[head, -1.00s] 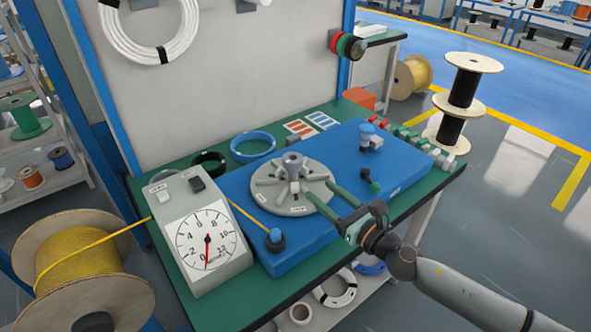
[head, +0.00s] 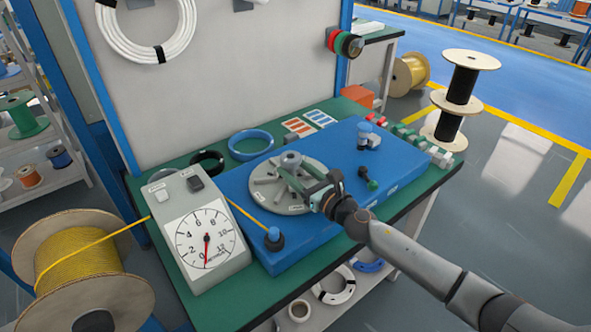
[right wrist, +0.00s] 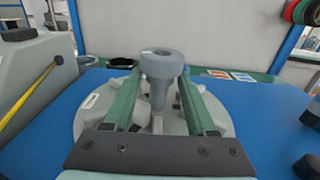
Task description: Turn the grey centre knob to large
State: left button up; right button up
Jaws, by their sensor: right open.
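The grey centre knob (head: 291,161) stands upright in the middle of a round grey disc (head: 262,196) on the blue base. In the right wrist view the knob (right wrist: 162,66) rises between the two green fingers, with the grey disc (right wrist: 85,118) below. My right gripper (head: 298,178) reaches in from the right over the disc. Its fingers are open, one on each side of the knob; in the right wrist view (right wrist: 160,88) gaps show between them and the knob's stem. My left gripper is not in view.
A grey dial gauge box (head: 203,235) stands left of the blue base (head: 320,245). A yellow cable (head: 247,217) runs from a wooden spool (head: 75,240) past it to a small post (head: 273,236). Small fittings (head: 368,139) stand on the base's right side.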

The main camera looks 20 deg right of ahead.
grip_shut()
dwell(0.4)
